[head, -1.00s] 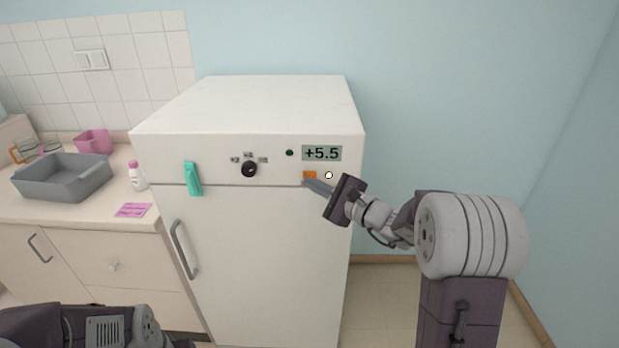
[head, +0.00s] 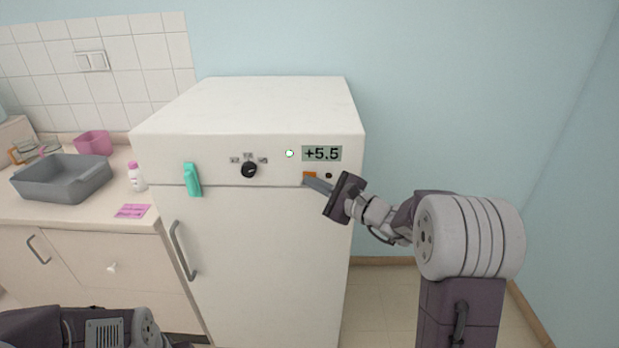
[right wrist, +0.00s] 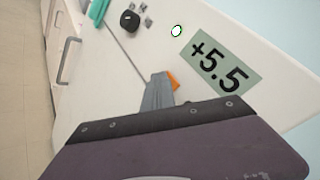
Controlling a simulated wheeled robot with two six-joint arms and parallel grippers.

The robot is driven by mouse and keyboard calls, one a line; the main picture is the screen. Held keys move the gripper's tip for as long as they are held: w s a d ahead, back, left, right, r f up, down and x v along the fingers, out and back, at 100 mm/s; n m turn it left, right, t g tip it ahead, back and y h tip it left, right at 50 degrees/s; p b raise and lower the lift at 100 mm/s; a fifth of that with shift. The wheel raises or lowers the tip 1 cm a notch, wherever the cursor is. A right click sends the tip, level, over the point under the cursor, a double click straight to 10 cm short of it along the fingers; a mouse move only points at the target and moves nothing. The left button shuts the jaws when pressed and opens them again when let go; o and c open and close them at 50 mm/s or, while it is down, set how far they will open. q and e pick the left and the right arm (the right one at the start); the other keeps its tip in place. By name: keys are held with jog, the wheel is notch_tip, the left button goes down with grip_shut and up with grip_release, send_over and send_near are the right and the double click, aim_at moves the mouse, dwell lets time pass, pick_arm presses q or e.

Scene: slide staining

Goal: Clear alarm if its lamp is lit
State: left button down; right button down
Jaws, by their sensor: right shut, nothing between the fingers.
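A white fridge (head: 260,270) has a front panel with a display (head: 322,153) reading +5.5, a black knob (head: 249,169) and an orange button (head: 309,175). A small lamp (head: 329,175) right of the button is dark. Another lamp (head: 290,153), left of the display, is lit whitish green; it also shows lit in the right wrist view (right wrist: 177,31). My right gripper (head: 307,181) is shut and empty, its fingertips at the orange button. In the right wrist view the fingertips partly cover the button (right wrist: 173,80); I cannot tell whether they touch. My left gripper is out of view.
A teal clip-like object (head: 192,179) is on the fridge front. On the counter at left are a grey tray (head: 62,184), a white bottle (head: 137,177), a pink container (head: 93,142) and a pink note (head: 132,210). Open floor shows right of the fridge.

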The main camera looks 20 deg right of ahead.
dwell(0.3)
jog(key=shift+s+a+b, duration=0.25)
jog(key=shift+s+b, duration=0.3)
jog(key=shift+s, duration=0.15)
jog(key=s+b, duration=0.1)
jog(key=s, duration=0.1)
jog(key=s+a+b, duration=0.1)
jog(key=s, duration=0.1)
jog(key=shift+s+a, duration=0.15)
jog(key=shift+s, duration=0.25)
